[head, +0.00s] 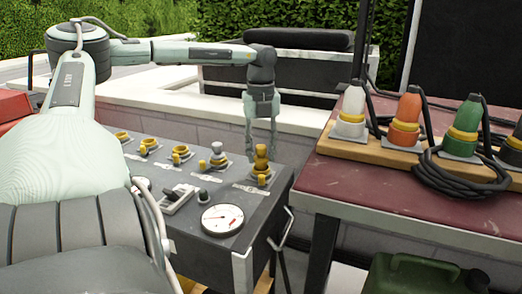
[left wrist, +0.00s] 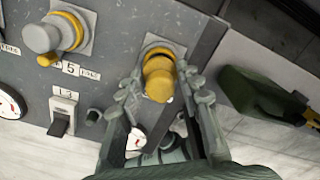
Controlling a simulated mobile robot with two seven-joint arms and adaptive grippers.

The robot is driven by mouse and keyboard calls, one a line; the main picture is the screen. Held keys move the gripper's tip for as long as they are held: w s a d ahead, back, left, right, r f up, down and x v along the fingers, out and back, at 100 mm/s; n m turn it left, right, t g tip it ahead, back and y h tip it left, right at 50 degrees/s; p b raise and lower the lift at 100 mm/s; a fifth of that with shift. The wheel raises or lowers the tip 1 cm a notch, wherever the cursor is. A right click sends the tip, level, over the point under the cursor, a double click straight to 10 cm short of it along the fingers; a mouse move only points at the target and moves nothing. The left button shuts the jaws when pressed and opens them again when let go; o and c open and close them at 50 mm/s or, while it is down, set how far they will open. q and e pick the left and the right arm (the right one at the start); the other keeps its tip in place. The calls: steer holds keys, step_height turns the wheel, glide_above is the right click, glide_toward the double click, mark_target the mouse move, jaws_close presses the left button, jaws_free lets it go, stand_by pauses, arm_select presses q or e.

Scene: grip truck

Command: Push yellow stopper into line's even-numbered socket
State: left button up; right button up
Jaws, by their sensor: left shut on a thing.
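The yellow stopper (head: 261,157) is upright at the right-end socket of the dark panel box (head: 250,208). In the left wrist view the yellow stopper (left wrist: 159,80) lies between my fingers, lined up with a yellow-ringed socket (left wrist: 165,48) on a grey plate. I cannot tell how deep it sits. My left gripper (head: 262,150) points down and is shut on it. A grey stopper (head: 217,150) stands in the socket to its left; it also shows in the left wrist view (left wrist: 42,37), near a label reading 5. My right gripper is not in view.
Sockets with yellow rims (head: 180,150) continue leftward along the panel, with a gauge (head: 222,219) and a switch (head: 176,199) in front. A dark red table (head: 400,190) at right holds capped plugs and coiled cable (head: 462,177). A green can (head: 420,276) stands below.

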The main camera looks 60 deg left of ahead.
mark_target(261, 146)
arm_select(q)
steer(key=shift+f+b, duration=0.65)
steer(key=shift+f, duration=0.3)
steer(key=o, duration=1.2)
steer(key=o, duration=0.4)
steer(key=shift+c, duration=0.2)
steer(key=shift+r, duration=0.2)
steer(key=shift+r+p, duration=1.65)
steer(key=shift+r, duration=0.75)
